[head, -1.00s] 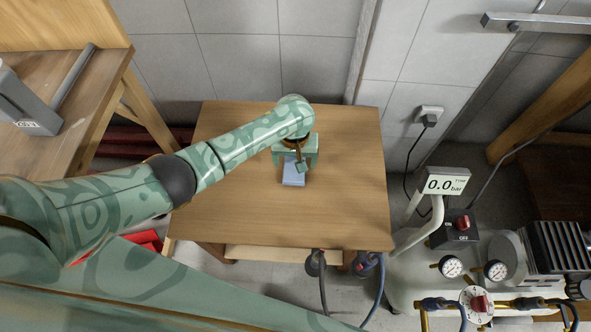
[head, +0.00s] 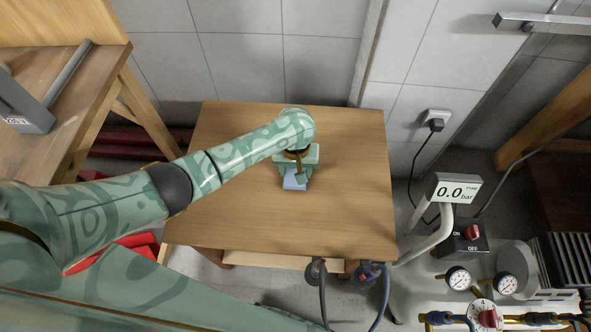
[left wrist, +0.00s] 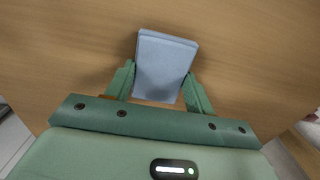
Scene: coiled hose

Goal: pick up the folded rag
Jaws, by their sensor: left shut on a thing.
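The folded rag (head: 292,181) is a small light-blue pad on the wooden table, partly hidden under my left gripper in the head view. In the left wrist view the rag (left wrist: 165,62) sits between the two green fingers, which touch its sides. My left gripper (head: 296,172) is shut on the rag; it also shows in the left wrist view (left wrist: 160,90). Whether the rag is clear of the tabletop cannot be told. My right gripper is in neither view.
The wooden table (head: 345,200) is otherwise bare. A compressor with a 0.0 bar display (head: 456,190) and gauges stands to the right. Hose ends (head: 372,275) hang at the table's front edge. A workbench (head: 75,115) stands at left, and a tiled wall is behind.

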